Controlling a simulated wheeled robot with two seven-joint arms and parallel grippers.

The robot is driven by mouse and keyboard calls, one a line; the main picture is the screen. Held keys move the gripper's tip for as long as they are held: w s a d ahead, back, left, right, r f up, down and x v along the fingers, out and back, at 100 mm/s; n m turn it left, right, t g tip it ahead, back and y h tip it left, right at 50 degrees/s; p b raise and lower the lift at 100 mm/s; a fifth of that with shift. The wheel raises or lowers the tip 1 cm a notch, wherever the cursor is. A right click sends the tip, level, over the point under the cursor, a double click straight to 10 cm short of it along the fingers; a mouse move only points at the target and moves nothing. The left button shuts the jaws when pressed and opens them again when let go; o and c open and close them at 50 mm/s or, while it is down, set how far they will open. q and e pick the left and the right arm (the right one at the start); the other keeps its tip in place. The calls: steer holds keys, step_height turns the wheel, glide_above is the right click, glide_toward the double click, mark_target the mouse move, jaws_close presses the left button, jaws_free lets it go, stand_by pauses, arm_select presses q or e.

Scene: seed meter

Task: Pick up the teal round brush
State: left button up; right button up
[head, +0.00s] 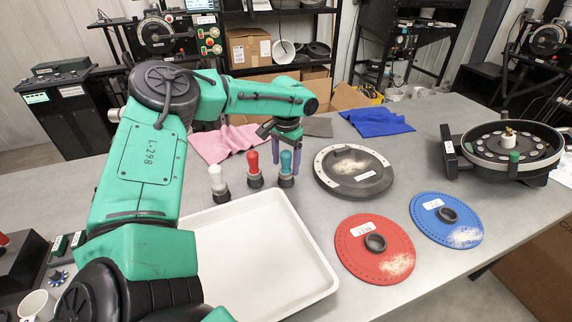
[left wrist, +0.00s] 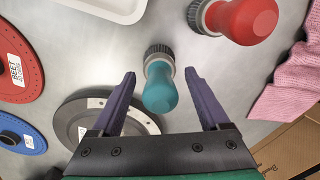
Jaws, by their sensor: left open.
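The teal round brush (head: 286,164) stands upright on the grey table, at the right end of a row with a red brush (head: 254,168) and a white brush (head: 217,182). My left gripper (head: 286,154) is above and around the teal brush's handle, with its purple fingers pointing down. In the left wrist view, the teal brush (left wrist: 158,88) lies between the two open fingers of my left gripper (left wrist: 160,82), apart from both. The red brush (left wrist: 240,18) is outside the fingers there. My right gripper is not in view.
A white tray (head: 322,283) lies in front of the brushes. A grey disc (head: 352,184), a red disc (head: 345,259) and a blue disc (head: 428,227) lie to the right. A pink cloth (head: 222,149) and a blue cloth (head: 378,122) lie behind. A round seed meter (head: 540,170) stands far right.

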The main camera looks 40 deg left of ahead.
arm_select(q)
steer(key=shift+f, duration=0.2)
steer(key=shift+c, duration=1.3)
jaws_close()
step_height(320, 180, up, 20)
steer(key=shift+c, duration=2.2)
jaws_free()
jaws_close()
